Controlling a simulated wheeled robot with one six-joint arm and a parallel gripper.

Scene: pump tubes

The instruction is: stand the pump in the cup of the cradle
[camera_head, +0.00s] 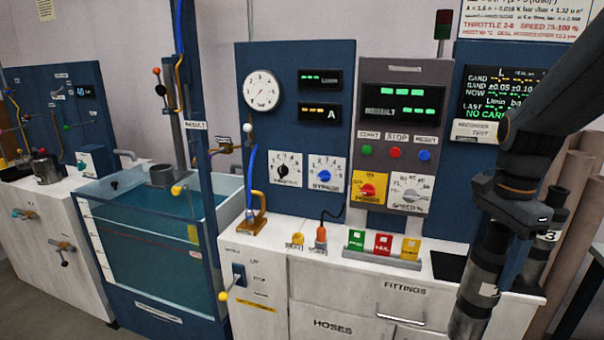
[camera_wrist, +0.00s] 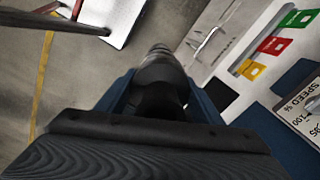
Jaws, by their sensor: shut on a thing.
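The pump (camera_head: 476,302) is a dark grey cylinder with a pale label, hanging roughly upright and slightly tilted at the right of the head view. My gripper (camera_head: 500,240) is shut around its upper part, in front of the counter's right end. In the wrist view the pump (camera_wrist: 158,68) points away between the blue fingers of my gripper (camera_wrist: 158,98).
Another dark cylinder marked 3 (camera_head: 545,245) stands just behind the held pump, by brown rolls (camera_head: 575,190). The white counter (camera_head: 330,275) carries green, red and yellow card holders (camera_head: 383,245). A blue post (camera_head: 205,150) rises beside the tank. Open floor lies in front.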

